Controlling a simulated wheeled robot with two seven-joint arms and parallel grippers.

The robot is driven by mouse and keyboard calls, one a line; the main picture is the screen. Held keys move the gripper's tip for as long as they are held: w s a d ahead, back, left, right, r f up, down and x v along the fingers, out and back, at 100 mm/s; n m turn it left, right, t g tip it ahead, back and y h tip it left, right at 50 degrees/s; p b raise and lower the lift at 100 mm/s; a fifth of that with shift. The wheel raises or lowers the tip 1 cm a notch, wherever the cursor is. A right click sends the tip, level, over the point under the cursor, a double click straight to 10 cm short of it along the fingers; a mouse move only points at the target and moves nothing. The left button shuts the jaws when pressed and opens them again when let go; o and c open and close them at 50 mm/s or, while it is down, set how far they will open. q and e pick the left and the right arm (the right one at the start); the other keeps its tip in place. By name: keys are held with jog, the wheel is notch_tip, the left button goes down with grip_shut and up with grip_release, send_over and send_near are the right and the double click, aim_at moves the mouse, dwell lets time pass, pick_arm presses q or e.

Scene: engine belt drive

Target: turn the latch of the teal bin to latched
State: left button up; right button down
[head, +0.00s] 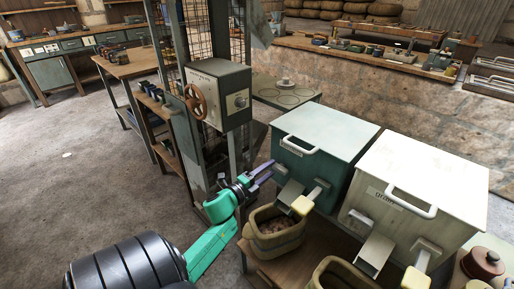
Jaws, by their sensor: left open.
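The teal bin (325,130) stands right of the middle with its lid down and a white handle (299,145) on its front. Below the handle are a grey chute (290,192) and a lever with a pale yellow knob (302,205), which looks like the latch. The lever slants down and outward from the bin front. My left gripper (268,172) is open and empty, its purple fingers pointing at the left edge of the bin front. It is to the left of the lever and appears apart from it. My right gripper is not in view.
A white bin (420,175) with a similar lever stands close on the right. A tan tub (274,232) with brown contents sits below the teal bin's chute, and a second tub (342,274) is beside it. A metal frame with a grey control box (218,92) rises behind my left arm.

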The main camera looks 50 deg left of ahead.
pick_arm(q)
jog(key=s, duration=1.4)
jog(key=shift+d, duration=0.15)
jog(key=shift+w, duration=0.1)
